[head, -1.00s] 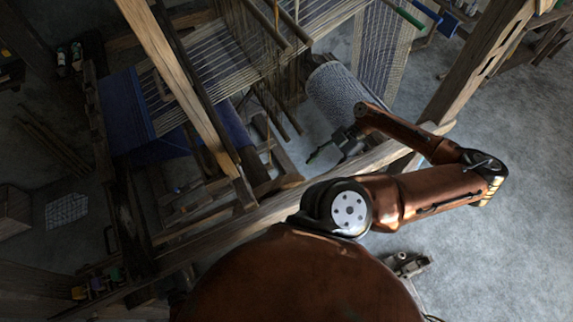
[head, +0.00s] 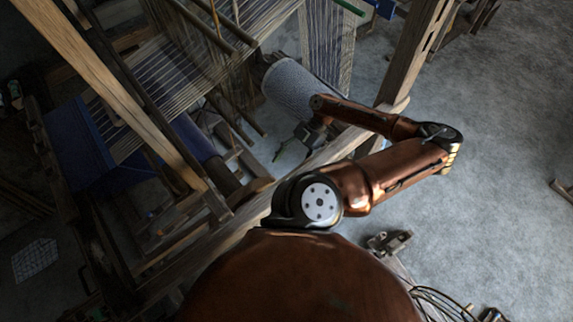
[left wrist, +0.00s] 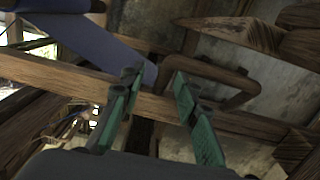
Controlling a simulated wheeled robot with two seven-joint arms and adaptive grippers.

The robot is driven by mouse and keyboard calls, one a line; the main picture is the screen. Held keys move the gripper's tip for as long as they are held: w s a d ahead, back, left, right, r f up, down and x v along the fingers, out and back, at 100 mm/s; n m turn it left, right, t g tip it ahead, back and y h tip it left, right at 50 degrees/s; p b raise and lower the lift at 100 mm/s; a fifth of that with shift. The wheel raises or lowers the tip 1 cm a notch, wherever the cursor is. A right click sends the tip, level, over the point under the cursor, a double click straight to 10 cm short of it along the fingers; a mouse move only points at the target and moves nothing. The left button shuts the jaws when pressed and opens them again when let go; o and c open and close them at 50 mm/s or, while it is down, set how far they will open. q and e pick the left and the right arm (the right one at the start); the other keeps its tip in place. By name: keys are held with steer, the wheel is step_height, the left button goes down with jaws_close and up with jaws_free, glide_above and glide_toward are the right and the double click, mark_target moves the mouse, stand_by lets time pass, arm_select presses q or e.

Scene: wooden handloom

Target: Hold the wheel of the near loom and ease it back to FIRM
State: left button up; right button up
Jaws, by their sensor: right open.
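The near loom (head: 173,62) is a wooden frame with pale striped warp threads and dark blue cloth (head: 72,130). I cannot make out its wheel or any FIRM mark.
A thick diagonal beam (head: 105,85) crosses the loom at the left. An upright post (head: 412,55) stands at the right, meeting a long lower rail (head: 250,208). Open grey floor (head: 500,130) lies to the right.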

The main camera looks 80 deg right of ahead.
arm_select(q)
steer(key=v, duration=0.8)
steer(key=shift+w, duration=0.1)
